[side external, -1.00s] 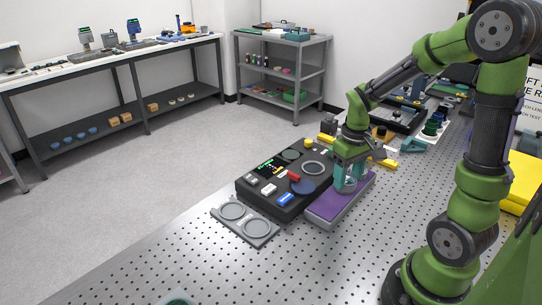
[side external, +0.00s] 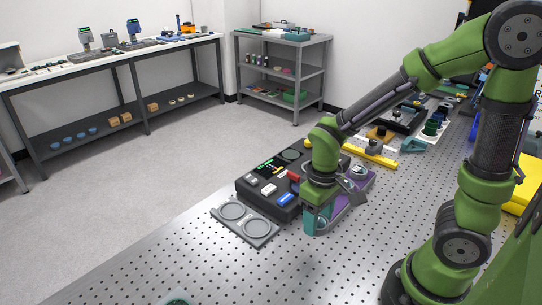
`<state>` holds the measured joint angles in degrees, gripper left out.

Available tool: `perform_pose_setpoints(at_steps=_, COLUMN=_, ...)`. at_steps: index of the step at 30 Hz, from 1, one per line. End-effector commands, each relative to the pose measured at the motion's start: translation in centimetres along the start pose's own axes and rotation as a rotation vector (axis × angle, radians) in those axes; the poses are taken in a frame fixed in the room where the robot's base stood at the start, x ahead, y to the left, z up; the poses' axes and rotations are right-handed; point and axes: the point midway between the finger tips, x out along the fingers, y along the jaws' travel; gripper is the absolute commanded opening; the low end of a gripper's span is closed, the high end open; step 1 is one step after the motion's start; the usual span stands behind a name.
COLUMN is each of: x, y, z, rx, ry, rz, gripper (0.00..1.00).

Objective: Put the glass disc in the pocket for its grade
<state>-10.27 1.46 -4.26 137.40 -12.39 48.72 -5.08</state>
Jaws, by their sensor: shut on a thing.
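My gripper (side external: 317,222), with teal fingers, points down at the near end of the purple-topped grey block (side external: 352,207). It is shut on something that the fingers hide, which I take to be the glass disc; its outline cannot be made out. A small round glassy thing (side external: 358,171) shows on the purple block behind the gripper; I cannot tell what it is. The grey plate (side external: 247,222) with two round pockets lies left of the gripper. Both pockets look empty. Any grade marks are too small to read.
The black instrument (side external: 262,201) with a lit green display and red, white and blue parts stands between the plate and the purple block. A yellow bar (side external: 373,155) lies behind it.

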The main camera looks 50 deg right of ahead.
Motion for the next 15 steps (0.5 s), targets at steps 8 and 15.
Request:
perform_pose_setpoints(at_steps=8, x=1.1, y=-1.9, z=1.3, rx=0.139, ry=0.012, rz=-0.001, gripper=0.22)
perform_pose_setpoints(at_steps=15, x=1.5, y=-2.8, z=-3.2, rx=0.164, ry=0.013, rz=0.001, gripper=0.22)
